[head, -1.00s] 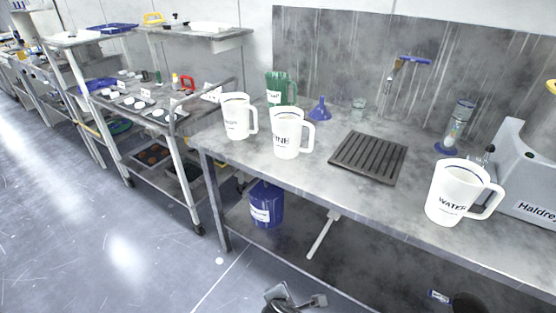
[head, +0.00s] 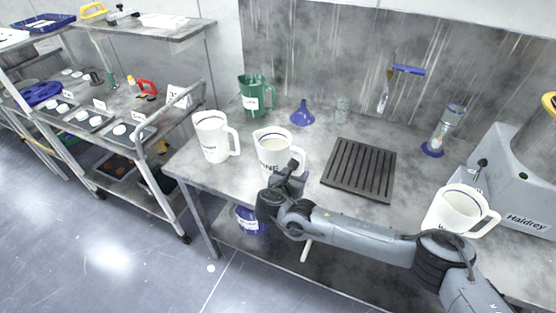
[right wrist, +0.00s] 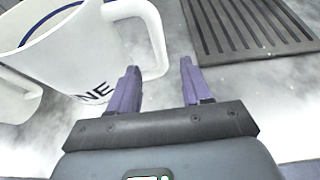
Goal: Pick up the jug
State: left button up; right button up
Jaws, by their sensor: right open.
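Several jugs stand on the steel bench; which one the task means is not shown. A white jug with lettering ending in "NE" (head: 270,146) stands upright by my right gripper (head: 289,171). In the right wrist view this jug (right wrist: 82,50) is at upper left, and its handle (right wrist: 152,25) shows ahead of the fingertips. The right gripper (right wrist: 160,68) is open and empty; its fingertips appear on either side of the handle's lower part, and I cannot tell how deep. Another white jug (head: 211,138) is to the left, a third (head: 452,208) at right behind my arm. A green jug (head: 250,97) stands behind.
A dark slatted tray (head: 359,168) lies right of the jug. A blue funnel (head: 302,114) and a glass beaker (head: 341,110) stand behind. A grey machine (head: 520,175) is at far right. A shelved cart (head: 140,140) stands left. A blue container (head: 247,222) is under the bench.

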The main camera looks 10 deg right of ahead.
aim_at(301, 168)
jog(key=shift+w+d+f, duration=0.15)
jog(key=shift+w+d, duration=0.05)
jog(key=shift+w, duration=0.25)
jog(key=x, duration=0.2)
jog(key=b+x, duration=0.1)
jog(key=shift+w+d+f, duration=0.1)
jog(key=shift+d+f, duration=0.15)
jog(key=shift+d, duration=0.2)
jog(key=shift+w+d+f, duration=0.15)
jog(key=shift+w+d, duration=0.2)
jog(key=shift+w, duration=0.2)
grip_shut()
dwell(0.4)
